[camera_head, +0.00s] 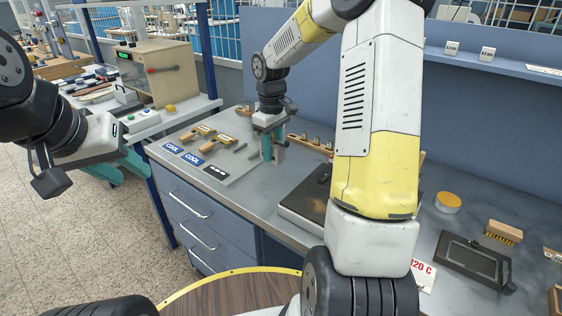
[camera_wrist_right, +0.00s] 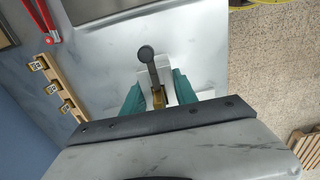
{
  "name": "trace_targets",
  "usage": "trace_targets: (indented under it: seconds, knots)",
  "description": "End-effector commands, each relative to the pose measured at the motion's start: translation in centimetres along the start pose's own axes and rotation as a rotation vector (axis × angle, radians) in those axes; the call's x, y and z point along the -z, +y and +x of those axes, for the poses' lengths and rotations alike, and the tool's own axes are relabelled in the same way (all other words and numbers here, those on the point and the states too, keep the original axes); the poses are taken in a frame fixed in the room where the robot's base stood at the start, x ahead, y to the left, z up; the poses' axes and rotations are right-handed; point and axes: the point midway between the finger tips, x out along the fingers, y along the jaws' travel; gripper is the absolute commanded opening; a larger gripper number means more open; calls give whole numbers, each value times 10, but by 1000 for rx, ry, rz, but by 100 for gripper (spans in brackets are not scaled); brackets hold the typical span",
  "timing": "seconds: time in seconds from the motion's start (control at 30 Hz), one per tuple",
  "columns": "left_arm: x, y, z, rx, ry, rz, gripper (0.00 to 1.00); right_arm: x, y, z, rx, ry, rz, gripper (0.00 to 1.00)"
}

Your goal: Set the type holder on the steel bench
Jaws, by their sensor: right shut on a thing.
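My right gripper (camera_head: 272,147) has teal fingers and is low over the steel bench (camera_head: 237,187), near its left part. In the wrist view its fingers (camera_wrist_right: 158,97) are shut on a brass piece with a grey, round-ended stem, which I take as the type holder (camera_wrist_right: 150,68). Its lower side is hidden, so I cannot tell if it touches the bench. Two wood-and-brass holders (camera_head: 218,143) lie on the bench to the left of this gripper. My left gripper (camera_head: 119,169) is open and empty, in the air in front of the side table.
Blue COOL cards (camera_head: 192,158) and a dark-marked card (camera_head: 215,171) lie near the bench's front left edge. A wooden rack with small blocks (camera_wrist_right: 60,87) is close to the right gripper. A yellow-lidded tin (camera_head: 449,201) and a brush (camera_head: 503,232) are further right.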

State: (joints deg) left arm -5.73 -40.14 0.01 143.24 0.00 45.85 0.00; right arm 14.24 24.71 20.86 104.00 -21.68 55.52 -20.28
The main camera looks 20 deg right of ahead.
Motion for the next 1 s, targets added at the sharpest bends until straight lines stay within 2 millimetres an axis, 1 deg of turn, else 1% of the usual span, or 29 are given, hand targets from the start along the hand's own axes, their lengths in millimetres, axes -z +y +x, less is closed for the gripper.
trace_targets:
  seconds: [0.03, 0.13, 0.2, 0.37, 0.6, 0.97, 1.0]
  knots:
    - [0, 0, 0, 0, 0, 0, 36, 0, 0, 11, 3, -3, 0, 0]
    - [0, 0, 0, 0, 0, 0, 36, 0, 0, 27, 2, -2, 0, 0]
    - [0, 0, 0, 0, 0, 0, 36, 0, 0, 35, 1, -1, 1, 0]
    - [0, 0, 0, 0, 0, 0, 36, 0, 0, 45, 0, 1, 2, 0]
    - [0, 0, 0, 0, 0, 0, 36, 0, 0, 75, 1, 0, 1, 0]
    - [0, 0, 0, 0, 0, 0, 36, 0, 0, 79, 0, 1, 1, 0]
    - [0, 0, 0, 0, 0, 0, 36, 0, 0, 80, 1, 0, 1, 36]
